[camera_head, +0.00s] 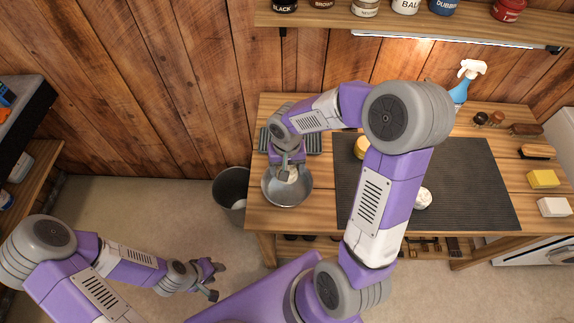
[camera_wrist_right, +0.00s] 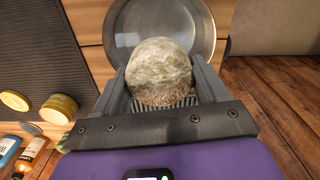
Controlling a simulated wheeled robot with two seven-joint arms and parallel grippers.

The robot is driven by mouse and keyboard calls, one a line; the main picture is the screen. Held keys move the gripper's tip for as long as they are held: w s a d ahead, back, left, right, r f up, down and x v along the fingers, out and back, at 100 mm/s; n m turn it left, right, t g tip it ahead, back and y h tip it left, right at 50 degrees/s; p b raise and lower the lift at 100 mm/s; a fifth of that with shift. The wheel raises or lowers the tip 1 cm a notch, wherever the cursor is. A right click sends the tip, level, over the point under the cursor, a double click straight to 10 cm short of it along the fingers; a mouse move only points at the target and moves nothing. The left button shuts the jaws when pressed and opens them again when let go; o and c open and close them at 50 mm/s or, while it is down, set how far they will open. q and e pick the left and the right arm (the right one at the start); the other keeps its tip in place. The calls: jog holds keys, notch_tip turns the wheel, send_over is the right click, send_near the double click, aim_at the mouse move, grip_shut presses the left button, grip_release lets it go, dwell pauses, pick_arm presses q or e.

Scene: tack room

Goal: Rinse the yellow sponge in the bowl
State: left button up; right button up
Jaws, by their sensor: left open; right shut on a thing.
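A round, rough, pale yellowish sponge with darker smudges (camera_wrist_right: 160,72) sits between the two fingers of my right gripper (camera_head: 288,160), which is shut on it. The metal bowl (camera_head: 303,197) stands at the left end of the wooden table. My right gripper points down over the bowl, and the sponge is at the bowl's opening. The bowl's rim and inside show behind the sponge in the right wrist view (camera_wrist_right: 207,25). I cannot tell whether the sponge touches the bowl or any water. My left gripper (camera_head: 211,281) is open and empty, above the floor at lower left.
A dark mat (camera_head: 470,180) covers the middle of the table (camera_head: 268,215). A yellow tin (camera_head: 361,148) stands on it. A yellow block (camera_head: 543,179), a white block (camera_head: 553,207), brushes and a spray bottle (camera_head: 460,90) are at right. A bin (camera_head: 229,185) stands left of the table.

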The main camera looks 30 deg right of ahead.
jog(key=shift+f+b, duration=3.55)
jog(key=shift+f, duration=0.6)
jog(key=shift+w+a, duration=0.2)
jog(key=shift+a, duration=0.1)
jog(key=shift+w+a, duration=0.15)
jog(key=shift+a, duration=0.05)
jog(key=shift+d, duration=0.2)
jog(key=shift+s+d, duration=0.6)
jog(key=shift+d, duration=0.15)
jog(key=shift+w+a, duration=0.15)
jog(key=shift+a, duration=0.1)
jog(key=shift+w+a+b, duration=0.4)
jog(key=shift+a+b, duration=0.05)
jog(key=shift+a, duration=0.2)
